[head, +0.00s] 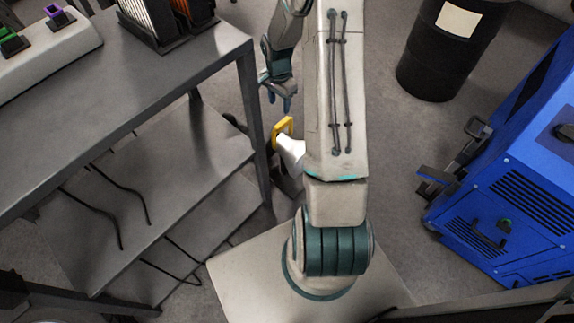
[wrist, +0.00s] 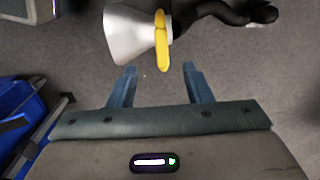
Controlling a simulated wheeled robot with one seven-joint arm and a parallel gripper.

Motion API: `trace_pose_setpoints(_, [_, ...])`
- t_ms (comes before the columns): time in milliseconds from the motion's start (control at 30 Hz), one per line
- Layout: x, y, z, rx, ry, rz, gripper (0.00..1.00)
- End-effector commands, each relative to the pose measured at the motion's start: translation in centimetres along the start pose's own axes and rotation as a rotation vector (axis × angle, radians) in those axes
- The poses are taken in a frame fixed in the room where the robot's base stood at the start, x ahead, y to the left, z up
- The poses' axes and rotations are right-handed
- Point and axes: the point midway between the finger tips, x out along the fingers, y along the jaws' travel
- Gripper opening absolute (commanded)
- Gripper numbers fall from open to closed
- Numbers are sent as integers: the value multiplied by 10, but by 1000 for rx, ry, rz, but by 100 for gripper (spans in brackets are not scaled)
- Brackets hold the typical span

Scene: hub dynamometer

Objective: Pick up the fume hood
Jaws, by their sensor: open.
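The fume hood is a white cone with a yellow ring-shaped handle and a black hose. In the wrist view the fume hood (wrist: 126,36) lies just beyond my fingertips, its yellow part (wrist: 161,42) roughly in line with the gap between them. In the head view the fume hood (head: 291,149) is beside the table leg, partly hidden behind my arm. My gripper (wrist: 158,72) is open with nothing between its fingers. It also shows in the head view (head: 279,106), up from the yellow part in the picture.
A grey table (head: 130,95) with lower shelves and hanging black cables stands at left, its leg close to the hood. A black drum (head: 440,60) stands at upper right. A blue machine (head: 510,190) stands at right. Grey floor is open between them.

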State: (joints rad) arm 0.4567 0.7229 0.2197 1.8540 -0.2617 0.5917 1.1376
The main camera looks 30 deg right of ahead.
Motion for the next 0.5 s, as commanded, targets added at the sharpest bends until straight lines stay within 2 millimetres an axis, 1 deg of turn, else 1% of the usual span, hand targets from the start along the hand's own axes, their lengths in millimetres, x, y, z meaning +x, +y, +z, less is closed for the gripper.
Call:
trace_pose_setpoints(33, [12, 2, -1, 4, -3, 3, 45])
trace_pose_setpoints(100, [27, 4, -4, 8, -4, 4, 45])
trace_pose_setpoints(200, [48, 6, -8, 17, -3, 4, 45])
trace_pose_setpoints(300, [64, 6, -9, 19, -2, 2, 45])
trace_pose_setpoints(400, [74, 6, -9, 17, -1, 2, 45])
trace_pose_setpoints(500, [79, 5, -8, 16, -1, 1, 45])
